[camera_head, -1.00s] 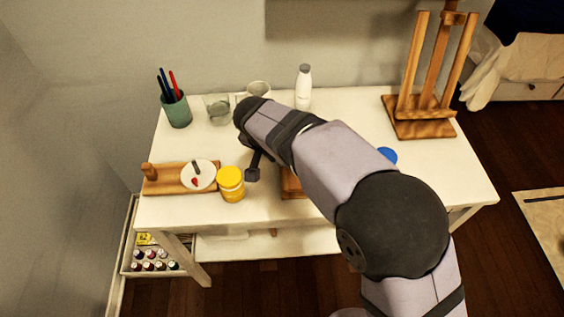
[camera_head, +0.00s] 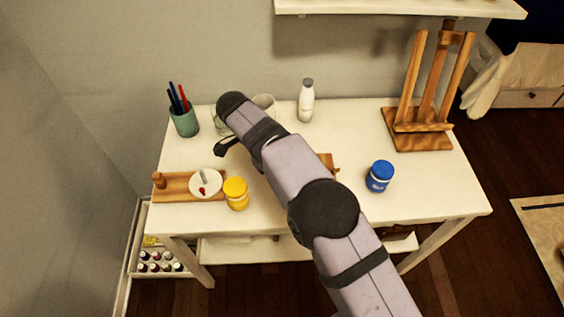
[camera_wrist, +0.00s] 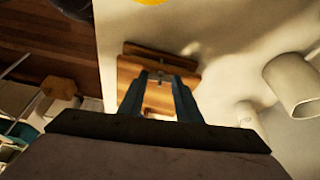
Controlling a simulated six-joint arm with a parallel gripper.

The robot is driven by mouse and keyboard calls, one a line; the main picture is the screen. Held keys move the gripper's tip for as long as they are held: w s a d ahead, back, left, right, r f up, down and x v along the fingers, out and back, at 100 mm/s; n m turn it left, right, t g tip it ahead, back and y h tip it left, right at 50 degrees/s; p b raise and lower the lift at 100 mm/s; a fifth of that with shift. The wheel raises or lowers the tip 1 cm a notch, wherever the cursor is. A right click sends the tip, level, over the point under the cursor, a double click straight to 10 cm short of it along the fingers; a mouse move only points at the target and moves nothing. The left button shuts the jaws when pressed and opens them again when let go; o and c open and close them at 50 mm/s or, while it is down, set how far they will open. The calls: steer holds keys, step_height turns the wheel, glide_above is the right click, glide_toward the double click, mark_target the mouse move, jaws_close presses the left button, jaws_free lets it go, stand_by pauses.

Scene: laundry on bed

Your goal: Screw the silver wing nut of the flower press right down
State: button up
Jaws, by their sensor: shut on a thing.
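The wooden flower press (camera_wrist: 185,62) lies on the white table in the wrist view. In the head view, only part of the press (camera_head: 328,162) shows beside my arm, which hides the rest. My gripper (camera_wrist: 159,76) reaches toward the press in the wrist view. A small grey spot between its fingertips appears to be the silver wing nut (camera_wrist: 160,73); whether it sits on the press's bolt cannot be told.
A yellow jar (camera_head: 236,193) and a wooden board (camera_head: 175,187) bearing a white disc (camera_head: 206,183) stand front left. A pen cup (camera_head: 184,122), glasses and a white bottle (camera_head: 306,102) stand behind. A blue jar (camera_head: 380,176) and an easel (camera_head: 418,138) are on the right.

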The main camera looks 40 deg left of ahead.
steer(key=shift+m+p, duration=0.5)
steer(key=shift+m, duration=0.1)
steer(key=o, duration=1)
steer(key=shift+o, duration=0.2)
steer(key=shift+a, duration=0.1)
steer(key=p+v, duration=0.5)
steer(key=v, duration=0.2)
